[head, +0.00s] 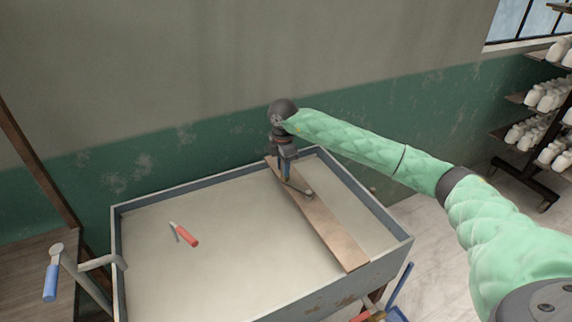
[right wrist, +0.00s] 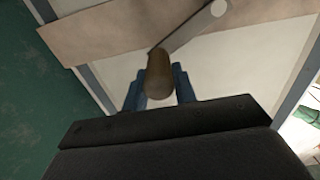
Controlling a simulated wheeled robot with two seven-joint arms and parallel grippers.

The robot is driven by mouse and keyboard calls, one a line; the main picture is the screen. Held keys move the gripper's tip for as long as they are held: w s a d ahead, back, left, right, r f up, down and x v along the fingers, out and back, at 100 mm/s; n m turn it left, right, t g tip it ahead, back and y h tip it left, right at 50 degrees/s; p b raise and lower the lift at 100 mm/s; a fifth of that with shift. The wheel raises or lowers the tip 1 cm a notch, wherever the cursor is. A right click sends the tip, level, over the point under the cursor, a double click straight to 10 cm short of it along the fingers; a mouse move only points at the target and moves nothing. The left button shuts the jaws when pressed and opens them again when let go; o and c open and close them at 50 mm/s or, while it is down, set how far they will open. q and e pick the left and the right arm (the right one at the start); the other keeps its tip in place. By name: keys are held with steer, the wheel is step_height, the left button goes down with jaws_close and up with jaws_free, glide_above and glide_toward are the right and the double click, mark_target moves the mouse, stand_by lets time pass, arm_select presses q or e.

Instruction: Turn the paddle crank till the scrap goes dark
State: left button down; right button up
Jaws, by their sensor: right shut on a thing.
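A wooden plank (head: 330,232) lies across a rectangular grey-walled trough (head: 230,174). The paddle crank's flat metal arm (head: 299,189) is on the plank, with a round pivot at its end; the arm also shows in the right wrist view (right wrist: 190,30). My right gripper (head: 286,177) points down over the far end of the plank. In the right wrist view its blue fingers are shut on the crank's brown handle (right wrist: 159,76). Any paddle below the plank is hidden. My left gripper is out of view.
A red-handled tool (head: 186,235) lies in the trough, left of the plank. A bent grey pipe with a blue grip (head: 50,283) stands at the left edge. A wall is close behind the trough. Shelves of white pots (head: 545,97) stand at the right.

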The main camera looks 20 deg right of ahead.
steer(key=shift+s+a, duration=1.1)
steer(key=shift+a, duration=0.05)
steer(key=shift+s+a, duration=0.15)
steer(key=shift+s, duration=0.15)
steer(key=shift+s+a, duration=0.2)
steer(key=shift+s, duration=0.25)
steer(key=shift+s+a+p, duration=0.15)
steer(key=shift+s+a, duration=0.15)
steer(key=shift+s, duration=0.4)
steer(key=shift+s+a+p, duration=0.15)
steer(key=shift+s+a, duration=0.1)
steer(key=shift+s, duration=0.4)
steer(key=shift+s, duration=0.15)
steer(key=shift+s, duration=1.8)
